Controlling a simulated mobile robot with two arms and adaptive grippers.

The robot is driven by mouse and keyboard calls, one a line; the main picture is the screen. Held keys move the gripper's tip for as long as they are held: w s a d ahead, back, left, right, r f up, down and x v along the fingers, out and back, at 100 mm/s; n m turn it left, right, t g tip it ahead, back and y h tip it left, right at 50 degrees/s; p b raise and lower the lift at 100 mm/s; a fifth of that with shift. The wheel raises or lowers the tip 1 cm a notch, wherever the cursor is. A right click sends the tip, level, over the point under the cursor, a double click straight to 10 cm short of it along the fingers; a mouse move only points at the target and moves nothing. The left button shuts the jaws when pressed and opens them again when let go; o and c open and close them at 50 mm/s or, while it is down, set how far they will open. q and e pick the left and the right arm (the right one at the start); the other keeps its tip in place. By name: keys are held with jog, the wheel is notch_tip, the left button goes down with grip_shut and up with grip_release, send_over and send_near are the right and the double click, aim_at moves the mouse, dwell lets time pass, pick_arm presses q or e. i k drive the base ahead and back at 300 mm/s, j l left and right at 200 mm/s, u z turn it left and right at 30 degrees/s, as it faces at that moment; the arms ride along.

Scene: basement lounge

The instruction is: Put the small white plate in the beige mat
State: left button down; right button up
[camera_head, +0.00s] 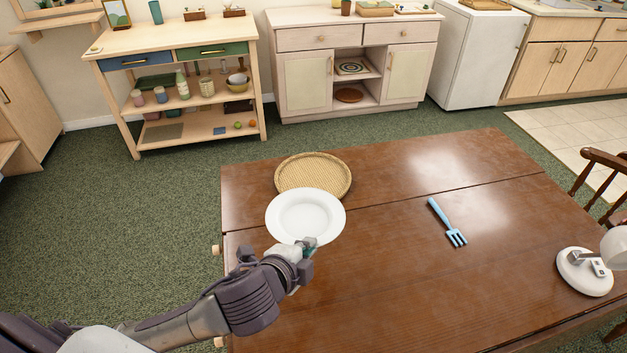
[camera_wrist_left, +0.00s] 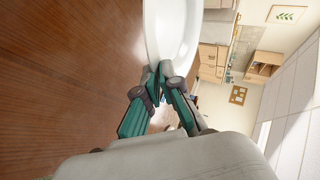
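The small white plate (camera_head: 304,214) is at the left part of the wooden table in the head view, its near rim at my left gripper (camera_head: 308,246). In the left wrist view my left gripper (camera_wrist_left: 160,70) has its fingertips together on the rim of the plate (camera_wrist_left: 172,30). The plate looks held above the table top. The round beige woven mat (camera_head: 312,172) lies flat on the table just beyond the plate. The plate covers the mat's near edge in the head view. My right gripper is in neither view.
The brown table (camera_head: 400,270) is mostly clear. A blue fork (camera_head: 447,222) lies to the right of the plate. A white lamp (camera_head: 585,272) stands at the right edge. A wooden chair (camera_head: 605,185) is beyond that side.

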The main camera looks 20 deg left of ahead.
aim_at(312, 179)
jog(key=k+j+z, duration=0.1)
jog(key=j+z, duration=0.25)
jog(key=k+j+z, duration=0.1)
jog(key=j+z, duration=0.25)
jog(key=k+j+z, duration=0.15)
jog(key=z, duration=0.2)
jog(key=k+j+z, duration=0.2)
jog(key=j+z, duration=0.15)
jog(key=k+j+z, duration=0.1)
jog(key=z, duration=0.35)
jog(key=k+j+z, duration=0.1)
jog(key=j+z, duration=0.2)
jog(key=z, duration=0.15)
jog(key=k+j+z, duration=0.1)
jog(key=z, duration=0.35)
jog(key=k+z, duration=0.2)
jog(key=z, duration=0.25)
jog(key=k+j+z, duration=0.1)
jog(key=z, duration=0.35)
jog(key=k+j+z, duration=0.2)
jog(key=k+z, duration=0.5)
jog(key=k, duration=0.15)
jog(key=k+z, duration=0.4)
jog(key=k+j+u, duration=1.1)
jog(key=j, duration=0.2)
jog(key=j+u, duration=0.25)
jog(key=j, duration=0.15)
jog(key=j+u, duration=0.35)
jog(key=j, duration=0.55)
jog(key=k, duration=0.05)
